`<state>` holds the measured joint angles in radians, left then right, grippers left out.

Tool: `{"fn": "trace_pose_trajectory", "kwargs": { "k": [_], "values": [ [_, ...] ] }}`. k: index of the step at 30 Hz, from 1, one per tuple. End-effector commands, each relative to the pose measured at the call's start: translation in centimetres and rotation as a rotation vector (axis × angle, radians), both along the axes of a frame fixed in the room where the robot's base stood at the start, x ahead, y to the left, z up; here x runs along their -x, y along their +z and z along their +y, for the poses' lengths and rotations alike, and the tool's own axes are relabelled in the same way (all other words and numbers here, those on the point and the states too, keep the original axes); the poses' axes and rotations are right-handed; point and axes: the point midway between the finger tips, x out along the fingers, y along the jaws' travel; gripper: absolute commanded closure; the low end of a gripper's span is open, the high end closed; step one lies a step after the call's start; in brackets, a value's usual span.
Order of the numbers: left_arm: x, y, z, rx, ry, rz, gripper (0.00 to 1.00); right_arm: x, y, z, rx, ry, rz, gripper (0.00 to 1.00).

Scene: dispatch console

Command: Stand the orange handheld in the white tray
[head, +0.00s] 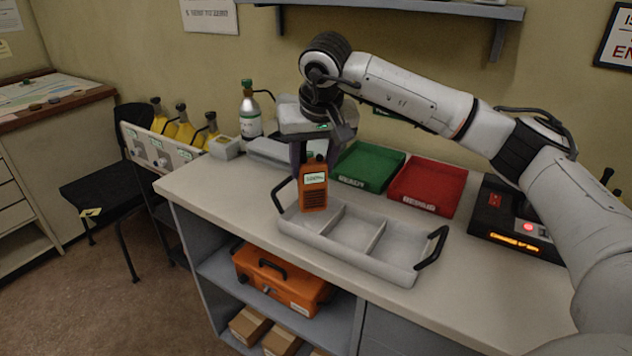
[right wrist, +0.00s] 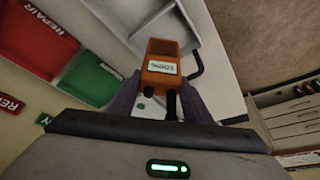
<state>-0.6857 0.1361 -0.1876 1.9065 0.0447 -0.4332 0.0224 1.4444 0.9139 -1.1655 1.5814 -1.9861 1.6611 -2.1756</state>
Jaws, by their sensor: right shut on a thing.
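The orange handheld (head: 314,188) is upright, its small label facing the head camera. My right gripper (head: 311,157) is above it, with its fingers shut on the handheld's upper end. In the right wrist view the handheld (right wrist: 164,68) sits between the two dark fingers (right wrist: 157,103). The white tray (head: 395,267) has dividers and two black handles. The handheld's lower end is over or inside the tray's left compartment; I cannot tell whether it touches the floor. My left gripper is not in view.
A green bin (head: 370,167) and a red bin (head: 428,186) stand behind the tray. A black console (head: 512,222) is at the right. Yellow bottles (head: 184,125) stand in a rack at the left. An orange case (head: 277,279) is on the shelf below.

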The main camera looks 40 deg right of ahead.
Motion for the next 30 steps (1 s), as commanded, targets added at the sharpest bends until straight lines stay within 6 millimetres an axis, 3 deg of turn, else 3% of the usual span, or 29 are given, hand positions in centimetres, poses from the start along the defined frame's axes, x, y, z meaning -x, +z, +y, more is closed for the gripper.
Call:
{"fn": "trace_pose_trajectory", "kwargs": {
  "k": [9,20,21,23,30],
  "values": [
    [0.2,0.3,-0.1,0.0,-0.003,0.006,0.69,0.1,-3.6,0.0,0.0,0.001,0.001,0.85],
    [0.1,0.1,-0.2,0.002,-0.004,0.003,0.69,0.0,-4.1,0.1,0.0,0.0,-0.001,0.85],
    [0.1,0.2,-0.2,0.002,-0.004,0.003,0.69,0.1,-4.0,0.0,0.0,0.001,0.001,0.48],
    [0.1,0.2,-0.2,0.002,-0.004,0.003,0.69,0.1,-4.0,0.0,0.0,0.001,0.001,0.38],
    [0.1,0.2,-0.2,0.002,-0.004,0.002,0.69,0.1,-4.0,0.0,0.0,0.001,0.001,0.36]
  ]
}}
